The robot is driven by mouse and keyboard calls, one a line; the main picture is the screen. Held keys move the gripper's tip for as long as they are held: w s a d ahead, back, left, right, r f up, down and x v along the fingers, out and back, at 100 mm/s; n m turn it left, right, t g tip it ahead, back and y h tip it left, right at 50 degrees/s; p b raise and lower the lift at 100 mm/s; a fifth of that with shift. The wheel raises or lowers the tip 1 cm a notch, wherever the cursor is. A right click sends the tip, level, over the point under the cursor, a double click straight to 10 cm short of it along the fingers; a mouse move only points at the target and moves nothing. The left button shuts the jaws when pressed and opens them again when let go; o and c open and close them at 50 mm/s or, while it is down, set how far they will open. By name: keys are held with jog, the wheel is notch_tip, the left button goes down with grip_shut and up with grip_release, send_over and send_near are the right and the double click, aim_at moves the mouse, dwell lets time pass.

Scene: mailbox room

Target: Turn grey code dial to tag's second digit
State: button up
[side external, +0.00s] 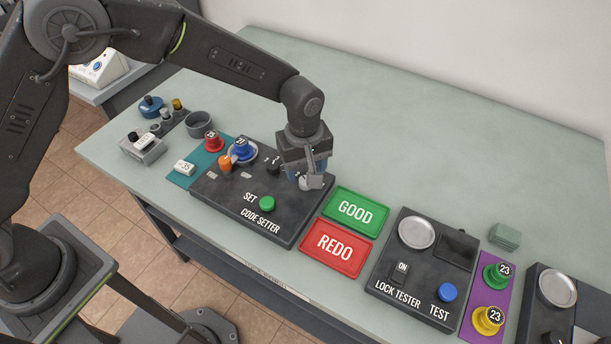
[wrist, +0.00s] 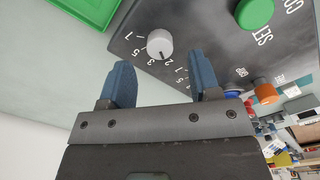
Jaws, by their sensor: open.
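The grey code dial (wrist: 160,43) is a round knob on the dark code setter box (side external: 225,190), with white digits around it. Its dark pointer line faces the lower digits, near the 2 in the wrist view. My gripper (wrist: 162,72) is open and empty, its two blue fingers apart, with the dial beyond the gap between them. In the side view my gripper (side external: 305,178) is over the box's right end and largely hides the dial. A white tag (side external: 185,168) lies on the teal mat; it seems to read 35, but the print is small.
A black dial (side external: 273,165), green SET button (side external: 267,203), orange knob (side external: 225,163) and blue lock piece (side external: 241,148) are on the box. Green GOOD (side external: 355,211) and red REDO (side external: 334,248) trays lie to the right.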

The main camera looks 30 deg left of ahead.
aim_at(305, 180)
jog(key=shift+f, duration=1.85)
jog(key=shift+c, duration=0.4)
jog(key=c, duration=0.8)
jog(key=shift+c, duration=0.2)
